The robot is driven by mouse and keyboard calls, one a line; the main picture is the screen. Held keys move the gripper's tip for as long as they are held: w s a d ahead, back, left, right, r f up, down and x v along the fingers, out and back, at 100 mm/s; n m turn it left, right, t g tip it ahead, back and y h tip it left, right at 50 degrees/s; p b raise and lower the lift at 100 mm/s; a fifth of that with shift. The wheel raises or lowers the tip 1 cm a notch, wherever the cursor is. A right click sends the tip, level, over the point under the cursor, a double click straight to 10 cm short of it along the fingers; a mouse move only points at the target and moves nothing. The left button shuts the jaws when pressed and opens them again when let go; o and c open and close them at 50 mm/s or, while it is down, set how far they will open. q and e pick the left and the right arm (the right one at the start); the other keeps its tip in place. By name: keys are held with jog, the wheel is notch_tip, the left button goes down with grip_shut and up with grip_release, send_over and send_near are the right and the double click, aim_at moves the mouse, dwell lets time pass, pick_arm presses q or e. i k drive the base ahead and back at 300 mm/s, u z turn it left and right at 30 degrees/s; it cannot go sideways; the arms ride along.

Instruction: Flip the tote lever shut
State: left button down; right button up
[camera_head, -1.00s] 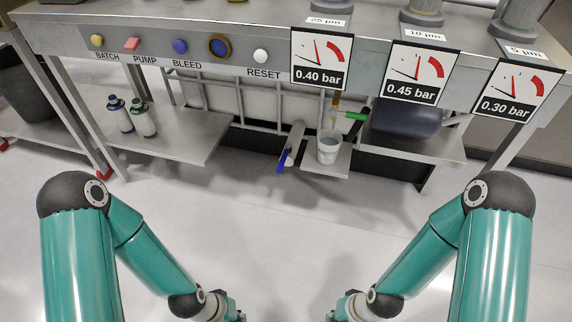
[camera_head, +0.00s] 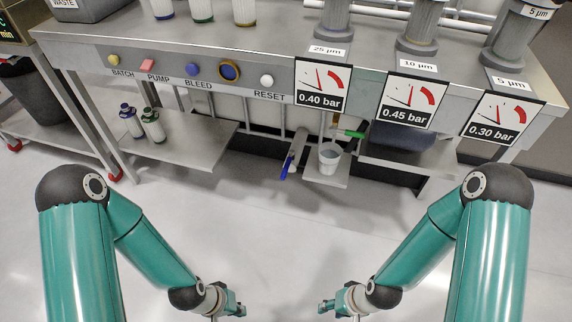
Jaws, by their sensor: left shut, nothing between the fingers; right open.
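A blue lever (camera_head: 287,167) hangs slantwise from the grey outlet pipe (camera_head: 300,144) of the white caged tote (camera_head: 262,120) under the bench. A green lever (camera_head: 348,133) lies roughly level on a separate tap above a grey bucket (camera_head: 330,154). My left gripper (camera_head: 238,308) is shut and empty at the bottom of the view. My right gripper (camera_head: 324,306) is open and empty, to its right. Both are over the floor, well short of the levers and touching nothing. The tote's upper part is hidden by the bench front.
The bench front (camera_head: 225,82) carries several buttons and three pressure-gauge cards above the levers. The bucket stands on a small shelf (camera_head: 326,176). Two bottles (camera_head: 152,125) stand on a low shelf at left. The floor (camera_head: 270,225) before the levers is clear.

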aim_at(287, 165)
jog(key=u, duration=1)
jog(key=k, duration=0.7)
jog(key=z, duration=0.45)
jog(key=i, duration=1.5)
jog(key=z, duration=0.05)
